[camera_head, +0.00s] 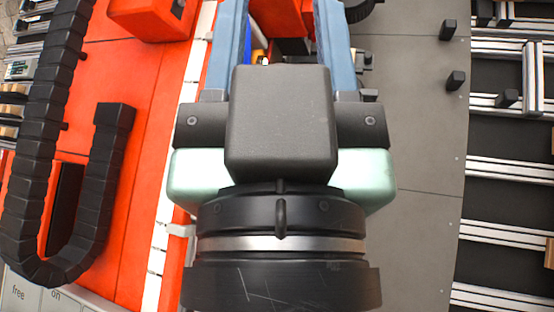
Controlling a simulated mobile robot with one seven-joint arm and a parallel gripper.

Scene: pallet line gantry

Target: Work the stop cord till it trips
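My gripper (282,10) is seen from behind in the head view, pointing toward the top of the picture. Its two blue fingers are wide apart, with a clear gap between them. The fingertips run past the top edge and are cut off. Red, yellow and blue parts show beyond the gap; I cannot tell whether any of them touches a finger. I cannot make out the stop cord; it may be hidden behind my gripper or out of the frame.
A black cable chain (62,200) curves over red panels (150,190) at the left. A grey floor strip (415,150) lies right of my gripper, with small black posts (455,80). Silver rails (505,170) run along the far right. A red block (155,18) stands at the upper left.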

